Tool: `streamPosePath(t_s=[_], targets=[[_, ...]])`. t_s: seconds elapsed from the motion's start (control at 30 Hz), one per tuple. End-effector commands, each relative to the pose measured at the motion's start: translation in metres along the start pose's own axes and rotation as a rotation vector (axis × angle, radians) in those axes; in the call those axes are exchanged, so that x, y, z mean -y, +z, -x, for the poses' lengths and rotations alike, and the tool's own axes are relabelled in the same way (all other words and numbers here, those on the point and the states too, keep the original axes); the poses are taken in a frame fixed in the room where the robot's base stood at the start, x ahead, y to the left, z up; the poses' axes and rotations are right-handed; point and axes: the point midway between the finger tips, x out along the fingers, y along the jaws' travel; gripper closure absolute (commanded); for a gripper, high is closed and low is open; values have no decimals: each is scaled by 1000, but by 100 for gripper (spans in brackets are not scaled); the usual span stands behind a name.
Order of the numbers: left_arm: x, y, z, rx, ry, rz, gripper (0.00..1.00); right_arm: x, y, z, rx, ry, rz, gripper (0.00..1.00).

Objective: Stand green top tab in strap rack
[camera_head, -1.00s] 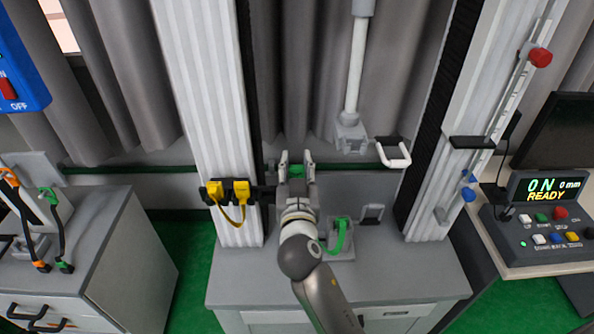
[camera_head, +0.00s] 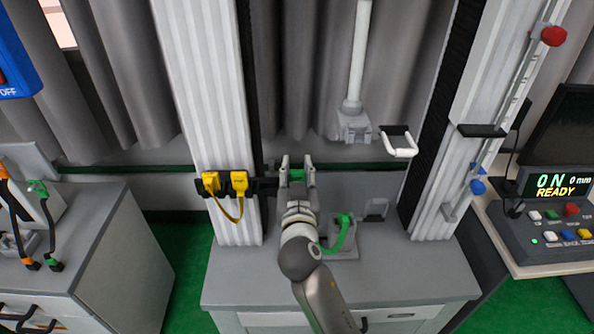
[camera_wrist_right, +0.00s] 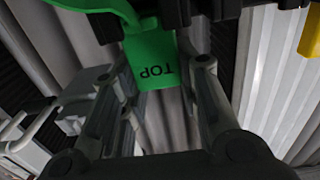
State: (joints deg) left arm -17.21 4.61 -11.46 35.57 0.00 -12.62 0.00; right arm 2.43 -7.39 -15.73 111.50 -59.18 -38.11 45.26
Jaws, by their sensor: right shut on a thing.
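The green top tab (camera_wrist_right: 152,62), with the word TOP upside down on it, is between the fingers of my right gripper (camera_wrist_right: 165,80) in the wrist view. Its green strap curves off to the upper left. In the head view my right gripper (camera_head: 298,165) is shut on the green tab (camera_head: 296,175), just right of the black rack bar (camera_head: 265,186) on the left column. Black rack-like blocks (camera_wrist_right: 225,8) show close above the tab in the wrist view; whether they touch it I cannot tell. My left gripper is out of view.
Two yellow tabs (camera_head: 239,183) with a hanging strap sit on the bar. A white handle (camera_head: 399,143) and white rod (camera_head: 358,60) are to the right. A control panel (camera_head: 560,225) stands far right.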

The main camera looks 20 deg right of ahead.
Motion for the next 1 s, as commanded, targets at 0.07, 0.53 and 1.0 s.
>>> streamPosePath(t_s=[0.07, 0.53, 1.0], targets=[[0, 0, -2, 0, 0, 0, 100, 0, 2, 0, 0, 0, 0, 86], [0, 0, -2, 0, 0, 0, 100, 0, 1, 0, 0, 0, 0, 47], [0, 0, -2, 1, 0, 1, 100, 0, 1, 0, 0, 0, 0, 45]])
